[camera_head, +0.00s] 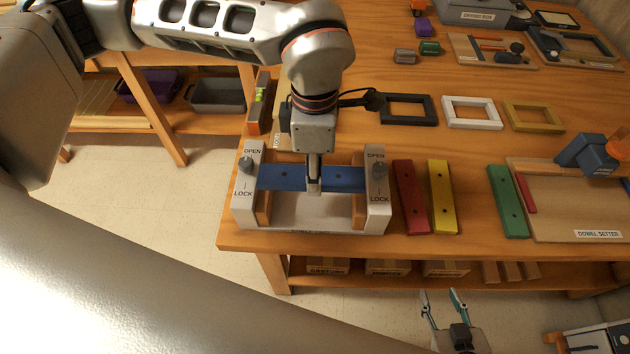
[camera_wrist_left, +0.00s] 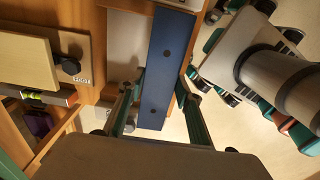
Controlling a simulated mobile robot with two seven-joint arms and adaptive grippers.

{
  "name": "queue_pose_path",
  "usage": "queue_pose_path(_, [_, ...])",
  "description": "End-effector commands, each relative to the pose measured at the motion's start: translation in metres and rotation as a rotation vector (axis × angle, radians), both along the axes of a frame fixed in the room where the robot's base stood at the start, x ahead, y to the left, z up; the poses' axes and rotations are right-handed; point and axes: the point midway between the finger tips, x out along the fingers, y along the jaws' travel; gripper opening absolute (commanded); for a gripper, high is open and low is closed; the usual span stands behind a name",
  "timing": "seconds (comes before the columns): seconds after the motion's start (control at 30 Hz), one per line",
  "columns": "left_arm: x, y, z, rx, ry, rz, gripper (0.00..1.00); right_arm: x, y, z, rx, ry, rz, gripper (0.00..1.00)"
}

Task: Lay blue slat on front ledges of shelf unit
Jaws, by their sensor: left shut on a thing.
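The blue slat (camera_head: 280,178) lies crosswise between the two side walls of the white shelf unit (camera_head: 310,216). My left gripper (camera_head: 314,188) comes down from above and is shut on the slat's middle. In the left wrist view, its fingers (camera_wrist_left: 161,74) stand at both long edges of the slat (camera_wrist_left: 166,78). The slat's ends are near the wooden ledges, left (camera_head: 263,209) and right (camera_head: 359,211); I cannot tell whether it touches them. My right gripper (camera_head: 443,298) is low in front of the table, fingers spread and empty.
A red slat (camera_head: 410,196), a yellow slat (camera_head: 441,190) and a green slat (camera_head: 506,200) lie to the right of the unit. Knobs marked OPEN and LOCK top its side walls. Several frames lie behind; a dowel setter board (camera_head: 560,225) is at far right.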

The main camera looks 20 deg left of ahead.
Motion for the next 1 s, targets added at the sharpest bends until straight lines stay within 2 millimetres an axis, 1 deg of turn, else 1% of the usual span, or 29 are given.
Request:
queue_pose_path(0.07, [-0.001,0.0,-0.006,0.0,0.002,0.0,0.11,0.0,0.0,0.0,0.0,0.0,0.0,0.4])
queue_pose_path(0.23, [-0.001,0.0,-0.031,0.002,0.006,0.002,0.11,-0.001,0.0,-0.003,-0.001,0.003,0.001,0.4])
queue_pose_path(0.33, [-0.001,0.0,-0.041,0.0,0.002,0.001,0.11,-0.001,0.0,-0.004,-0.002,0.003,0.002,0.4])
queue_pose_path(0.6, [0.0,0.0,-0.042,0.0,0.0,0.001,0.11,-0.001,0.0,-0.001,-0.002,-0.001,0.002,0.4])
queue_pose_path(1.0, [-0.001,0.0,-0.053,0.001,0.002,0.0,0.11,-0.006,0.0,-0.009,-0.006,0.011,0.002,0.4])
